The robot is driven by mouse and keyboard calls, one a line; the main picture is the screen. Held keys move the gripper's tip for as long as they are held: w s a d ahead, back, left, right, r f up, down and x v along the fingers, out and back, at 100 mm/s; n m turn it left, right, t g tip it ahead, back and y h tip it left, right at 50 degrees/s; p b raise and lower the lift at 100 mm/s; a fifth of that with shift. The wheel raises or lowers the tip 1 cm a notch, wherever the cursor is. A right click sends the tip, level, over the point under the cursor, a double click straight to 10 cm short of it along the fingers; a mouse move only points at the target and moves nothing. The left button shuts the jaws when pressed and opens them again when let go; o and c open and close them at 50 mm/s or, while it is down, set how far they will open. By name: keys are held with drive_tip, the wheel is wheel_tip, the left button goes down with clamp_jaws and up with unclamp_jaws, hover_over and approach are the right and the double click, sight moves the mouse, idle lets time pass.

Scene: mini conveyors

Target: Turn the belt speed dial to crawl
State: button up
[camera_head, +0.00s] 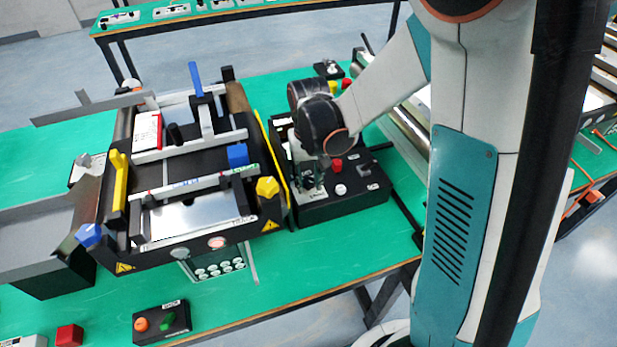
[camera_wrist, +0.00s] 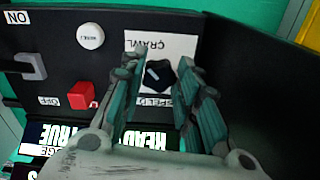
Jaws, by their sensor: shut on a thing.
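The belt speed dial (camera_wrist: 158,76) is a small dark knob on a white plate (camera_wrist: 178,45) marked CRAWL above it in the wrist view, with a partly covered SPEED label below. A light mark on the knob points up and left, toward the CRAWL word. My gripper (camera_wrist: 160,68) has one finger on each side of the knob and is shut on it. In the head view my gripper (camera_head: 309,180) reaches down onto the black control box (camera_head: 360,205), and it mostly hides the dial.
On the same box are a red button (camera_wrist: 81,95), a white reset button (camera_wrist: 90,36) and a grey ON/OFF switch (camera_wrist: 30,66). A lit display (camera_wrist: 105,138) lies below. The mini conveyor (camera_head: 190,215) with coloured knobs stands close on the left in the head view.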

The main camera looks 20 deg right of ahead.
sight(309, 183)
drive_tip(key=o, duration=1.1)
drive_tip(key=shift+c, duration=0.2)
wheel_tip(309, 183, up, 12)
drive_tip(key=shift+s, duration=0.1)
drive_tip(key=s+r+n+t, duration=0.1)
drive_tip(key=s+r+t, duration=0.1)
drive_tip(key=s, duration=0.5)
drive_tip(key=s+r+t, duration=0.3)
drive_tip(key=s+t, duration=0.2)
drive_tip(key=s, duration=0.3)
drive_tip(key=shift+s+d+r+n, duration=0.15)
drive_tip(key=shift+d+r+n, duration=0.15)
drive_tip(key=shift+n, duration=0.1)
